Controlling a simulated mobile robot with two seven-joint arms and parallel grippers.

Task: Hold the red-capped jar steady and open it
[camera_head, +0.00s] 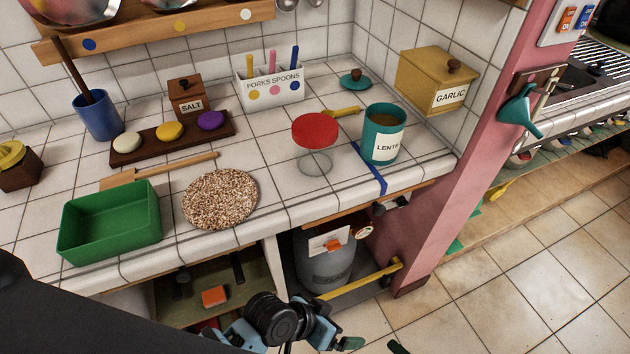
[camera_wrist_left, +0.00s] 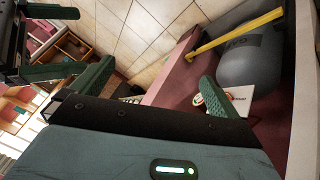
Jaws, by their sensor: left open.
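The red-capped jar (camera_head: 315,161) stands upright on the white tiled counter, right of centre. It is clear glass, and its wide red cap (camera_head: 315,129) sits on top. My left gripper (camera_head: 352,342) is low at the bottom edge of the head view, below and in front of the counter, well apart from the jar. In the left wrist view its dark green fingers (camera_wrist_left: 152,88) are spread with nothing between them. Other dark green finger-like parts (camera_wrist_left: 54,71) show at the left of that view; I cannot tell their state. The jar is not visible there.
A teal lentil canister (camera_head: 381,147) stands close right of the jar, with a blue strip (camera_head: 370,172) between. A yellow spoon (camera_head: 340,113) lies behind. A round speckled mat (camera_head: 220,199) and green tray (camera_head: 110,239) lie left. A grey gas cylinder (camera_head: 325,262) stands below the counter.

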